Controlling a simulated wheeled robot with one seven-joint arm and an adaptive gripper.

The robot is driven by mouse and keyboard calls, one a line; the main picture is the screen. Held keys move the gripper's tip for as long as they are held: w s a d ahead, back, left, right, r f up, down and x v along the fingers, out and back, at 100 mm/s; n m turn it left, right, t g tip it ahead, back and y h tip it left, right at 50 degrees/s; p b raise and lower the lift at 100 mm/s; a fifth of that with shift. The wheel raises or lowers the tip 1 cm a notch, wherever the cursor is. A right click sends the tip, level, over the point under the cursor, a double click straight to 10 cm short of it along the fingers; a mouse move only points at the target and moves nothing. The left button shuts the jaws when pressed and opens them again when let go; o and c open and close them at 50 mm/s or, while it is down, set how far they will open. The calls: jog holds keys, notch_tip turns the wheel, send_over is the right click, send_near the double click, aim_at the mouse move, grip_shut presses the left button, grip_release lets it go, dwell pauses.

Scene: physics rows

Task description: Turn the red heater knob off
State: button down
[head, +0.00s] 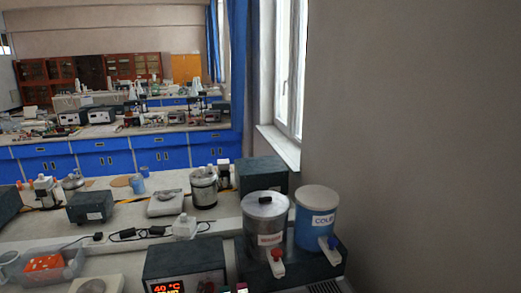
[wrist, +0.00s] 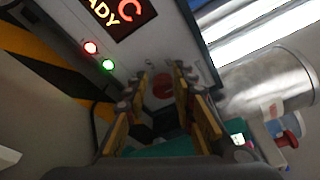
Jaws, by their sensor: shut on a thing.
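The red heater knob (wrist: 163,86) is a round red dial on the grey face of the heater box (wrist: 195,45), seen in the wrist view. My gripper (wrist: 160,85) reaches to the face with one yellow-padded finger on each side of the knob, shut on it. The fingers partly cover the knob, and its pointer mark is too small to read. In the head view the heater box (head: 185,262) shows a lit display reading 40 °C; its knob cannot be made out there.
Red and green lights (wrist: 100,56) glow beside the display. A metal tank (head: 265,222) with a red-topped tap (head: 277,256) and a blue COLD tank (head: 316,218) stand right of the box. A wall closes off the right side. A plastic bin (head: 42,265) stands at left.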

jog(key=shift+s+f, duration=0.15)
jog(key=shift+f, duration=0.45)
jog(key=s, duration=0.1)
jog(key=s+p, duration=0.1)
jog(key=s, duration=0.1)
jog(key=s+p, duration=0.1)
jog(key=s, duration=0.1)
jog(key=shift+s+d+r, duration=0.2)
jog(key=shift+d+r, duration=0.05)
jog(key=shift+r, duration=0.05)
